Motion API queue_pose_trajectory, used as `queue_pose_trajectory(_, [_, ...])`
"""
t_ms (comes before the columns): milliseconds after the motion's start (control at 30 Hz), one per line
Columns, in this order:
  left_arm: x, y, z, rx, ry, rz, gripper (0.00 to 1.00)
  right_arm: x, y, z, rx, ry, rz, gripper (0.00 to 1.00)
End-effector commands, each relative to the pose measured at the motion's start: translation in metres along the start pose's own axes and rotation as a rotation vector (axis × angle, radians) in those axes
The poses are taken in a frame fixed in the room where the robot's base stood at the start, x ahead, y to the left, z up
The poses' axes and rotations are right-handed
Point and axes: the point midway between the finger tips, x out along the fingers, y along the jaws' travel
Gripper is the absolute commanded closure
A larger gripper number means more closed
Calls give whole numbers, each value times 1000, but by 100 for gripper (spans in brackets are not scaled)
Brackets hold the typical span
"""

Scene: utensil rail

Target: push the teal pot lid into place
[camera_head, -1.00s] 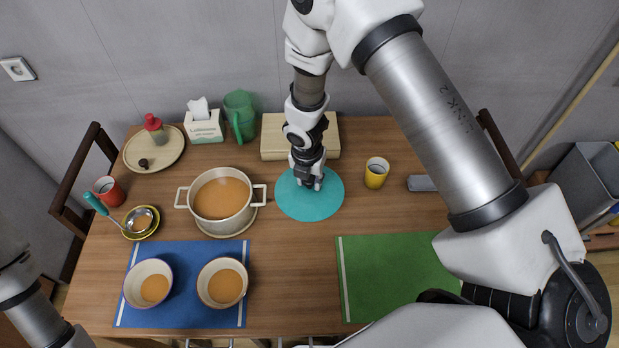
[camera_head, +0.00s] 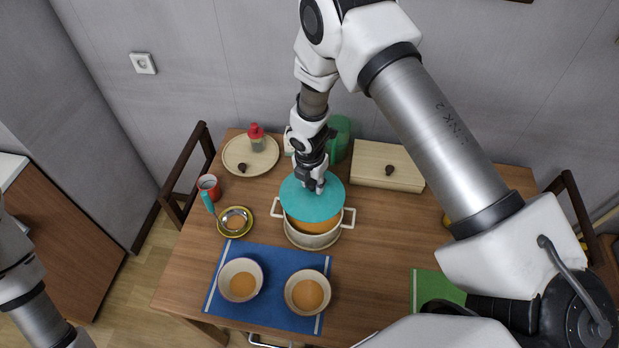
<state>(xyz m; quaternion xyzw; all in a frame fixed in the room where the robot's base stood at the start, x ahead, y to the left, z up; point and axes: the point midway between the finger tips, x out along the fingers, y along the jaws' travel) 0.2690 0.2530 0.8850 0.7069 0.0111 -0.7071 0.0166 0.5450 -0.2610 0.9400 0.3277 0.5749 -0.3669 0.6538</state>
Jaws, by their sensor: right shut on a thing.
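The teal pot lid (camera_head: 306,206) is a round disc at the middle of the head view. My right gripper (camera_head: 314,186) is shut on it from above, and the fingers hide its centre. The lid overlaps the back and left of the cream two-handled pot (camera_head: 317,241). Orange soup shows in the pot past the lid's front right edge. I cannot tell whether the lid touches the rim. The pot stands on a round mat on the wooden table. Part of my left arm shows at the lower left, but its gripper is out of the picture.
A blue mat (camera_head: 262,316) with two bowls of soup lies in front of the pot. A ladle rests on a yellow plate (camera_head: 235,236) to the left, near a red mug (camera_head: 209,187). A wooden box (camera_head: 375,181) stands behind right. Bare table lies right of the pot.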

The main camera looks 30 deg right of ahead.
Motion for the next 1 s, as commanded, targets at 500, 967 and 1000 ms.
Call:
queue_pose_trajectory(500, [-10,0,0,0,0,0,43,-4,-3,-1,-5,5,-7,100])
queue_pose_trajectory(967, [25,0,0,0,0,0,43,44,-3,-7,-9,5,-6,100])
queue_pose_trajectory(1000, [28,0,0,0,0,0,43,48,-3,-8,-9,5,-6,100])
